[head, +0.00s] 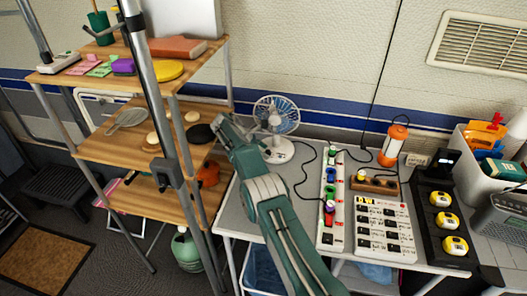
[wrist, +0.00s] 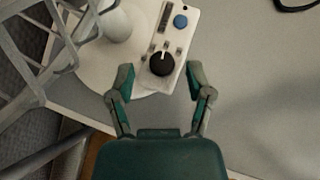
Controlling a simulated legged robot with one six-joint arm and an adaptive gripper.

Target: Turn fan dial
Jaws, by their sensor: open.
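A small white desk fan (head: 275,118) with a blue-tinted round cage stands on the grey table, near its left end. In the wrist view its round white base (wrist: 125,60) carries a pale control panel (wrist: 180,38). The black fan dial (wrist: 161,63) has a white pointer line, and a blue button (wrist: 181,21) sits above it. My gripper (wrist: 158,82) is open, with its two green-padded fingers on either side of the dial's lower end in the picture. The fingers look apart from the dial. In the head view my gripper (head: 228,130) is left of the fan, and the dial is hidden.
A wooden shelf unit (head: 190,75) with metal posts stands close on the left. To the right on the table are a power strip (head: 330,205), an orange lantern (head: 393,143) and a black charger (head: 440,215). A black cable (head: 304,180) crosses the grey table (head: 230,210).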

